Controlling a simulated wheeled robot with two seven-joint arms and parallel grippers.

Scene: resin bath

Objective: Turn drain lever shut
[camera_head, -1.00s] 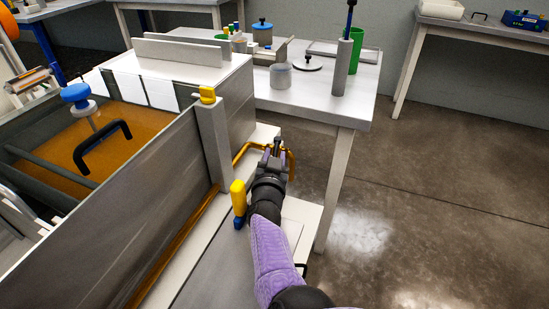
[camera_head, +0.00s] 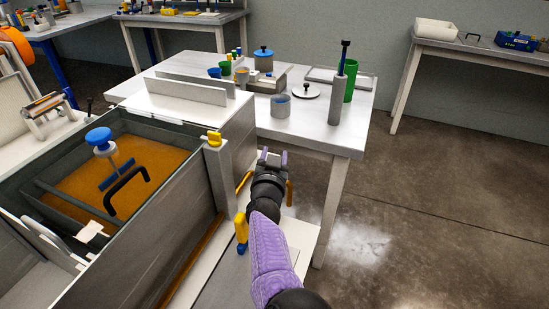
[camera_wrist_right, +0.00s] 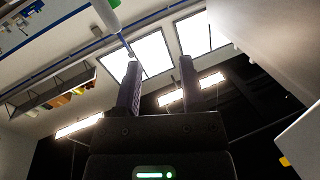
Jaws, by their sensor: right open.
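A yellow upright handle with a blue lower end (camera_head: 241,228) stands by the outer right side of the resin bath (camera_head: 130,258); it looks like the drain lever. Another yellow piece (camera_head: 214,138) sits on top of the grey corner post. My right gripper (camera_head: 273,156) is open and empty, beyond and to the right of the handle and apart from it. In the right wrist view its two fingers (camera_wrist_right: 159,85) are spread with nothing between them. My left gripper is not in view.
Amber resin (camera_head: 150,165) fills part of the bath. A thin amber bar (camera_head: 289,192) shows beside my right wrist, partly hidden. A white table (camera_head: 320,130) with cups and a grey cylinder (camera_head: 337,97) stands behind. The floor at right is clear.

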